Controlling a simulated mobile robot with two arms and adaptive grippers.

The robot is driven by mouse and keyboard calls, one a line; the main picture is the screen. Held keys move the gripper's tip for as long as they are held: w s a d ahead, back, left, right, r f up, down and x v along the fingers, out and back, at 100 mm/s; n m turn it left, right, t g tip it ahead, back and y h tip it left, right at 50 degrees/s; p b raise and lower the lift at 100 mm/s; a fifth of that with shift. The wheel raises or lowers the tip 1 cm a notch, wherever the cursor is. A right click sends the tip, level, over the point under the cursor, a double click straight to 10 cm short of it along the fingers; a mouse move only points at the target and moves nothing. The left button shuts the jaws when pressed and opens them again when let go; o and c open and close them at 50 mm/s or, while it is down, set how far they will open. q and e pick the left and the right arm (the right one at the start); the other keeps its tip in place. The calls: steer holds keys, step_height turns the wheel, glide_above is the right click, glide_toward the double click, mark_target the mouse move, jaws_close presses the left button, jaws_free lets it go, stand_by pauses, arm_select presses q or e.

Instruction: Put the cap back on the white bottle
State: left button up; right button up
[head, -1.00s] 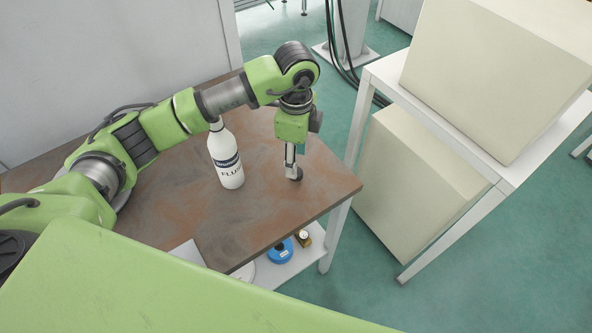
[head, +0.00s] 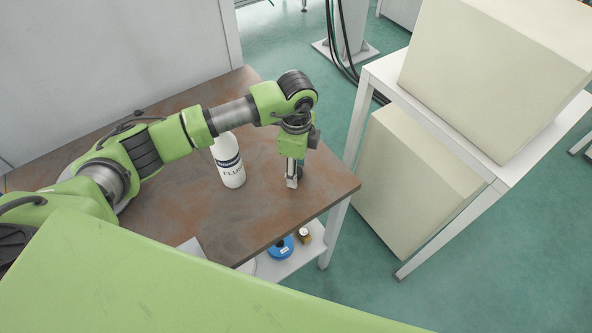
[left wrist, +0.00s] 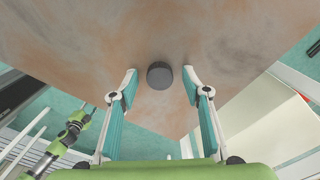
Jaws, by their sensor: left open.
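The white bottle (head: 228,163) stands upright on the brown table, with a dark label band. A small dark round cap (left wrist: 160,75) lies on the tabletop in the left wrist view, between the two fingers and apart from both. My left gripper (head: 293,180) points down to the right of the bottle, its fingertips close to the tabletop. It is open and holds nothing. My right gripper is not in view.
The brown table (head: 245,228) has free room around the bottle. A blue round item (head: 281,247) and a small brown item (head: 304,236) lie on the lower shelf (head: 292,262). A white rack (head: 430,140) with large cream boxes stands to the right.

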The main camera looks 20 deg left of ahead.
arm_select(q)
steer(key=shift+c, duration=0.4)
steer(key=c, duration=0.7)
steer(key=shift+c, duration=0.2)
steer(key=shift+r, duration=0.1)
steer(key=shift+r, duration=0.45)
step_height(320, 180, up, 2)
steer(key=shift+r+b, duration=0.15)
steer(key=shift+b, duration=0.3)
steer(key=s+a+r+b, duration=0.2)
steer(key=s+r, duration=0.7)
steer(key=s, duration=0.5)
steer(key=shift+r+b, duration=0.35)
steer(key=shift+b, duration=0.3)
